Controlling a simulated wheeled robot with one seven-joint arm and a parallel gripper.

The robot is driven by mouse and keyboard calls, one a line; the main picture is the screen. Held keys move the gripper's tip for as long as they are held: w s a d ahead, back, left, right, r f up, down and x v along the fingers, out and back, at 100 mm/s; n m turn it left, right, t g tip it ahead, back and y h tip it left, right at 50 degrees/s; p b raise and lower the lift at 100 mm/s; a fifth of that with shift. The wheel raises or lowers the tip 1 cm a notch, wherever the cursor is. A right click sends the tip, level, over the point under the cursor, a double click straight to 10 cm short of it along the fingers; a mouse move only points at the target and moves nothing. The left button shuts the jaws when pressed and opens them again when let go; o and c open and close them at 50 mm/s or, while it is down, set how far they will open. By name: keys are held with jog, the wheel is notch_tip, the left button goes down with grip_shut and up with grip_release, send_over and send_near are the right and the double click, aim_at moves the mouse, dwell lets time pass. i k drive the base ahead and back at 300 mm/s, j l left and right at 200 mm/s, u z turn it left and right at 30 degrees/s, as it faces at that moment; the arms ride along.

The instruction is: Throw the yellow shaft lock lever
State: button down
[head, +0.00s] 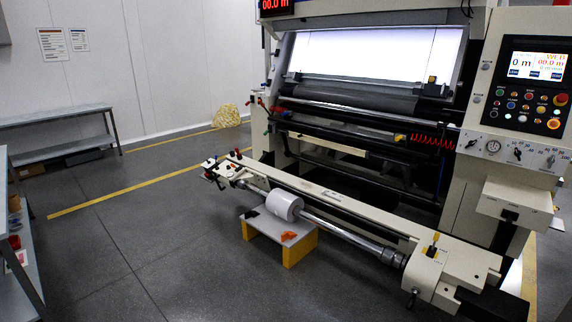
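A small lever with a yellow grip (435,239) stands up on top of the cream end housing (440,268) at the right of the machine's low front beam. It looks roughly upright; its exact tilt is too small to tell. The metal shaft (335,232) runs from the left end bracket (222,170) to a dark chuck (395,258) at this housing. A white roll (285,205) sits around the shaft toward its left end. My gripper is not in view, and nothing of mine is seen touching the lever.
A low stand (262,229) with yellow legs is under the roll, with an orange item (288,236) on it. The control panel (535,85) rises at right. A grey bench (60,117) is along the left wall. The grey floor (150,240) at front left is clear.

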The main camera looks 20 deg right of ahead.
aim_at(437, 235)
jog(key=i+l+z, duration=0.25)
jog(key=i+z, duration=0.15)
jog(key=i, duration=0.3)
jog(key=i+z, duration=0.4)
jog(key=i, duration=0.25)
jog(key=i+j+z, duration=0.2)
jog(key=i+z, duration=0.15)
jog(key=i, duration=0.35)
jog(key=i+u, duration=0.25)
jog(key=u, duration=0.2)
jog(key=i+l+u, duration=0.2)
jog(key=u, duration=0.25)
jog(key=i, duration=0.05)
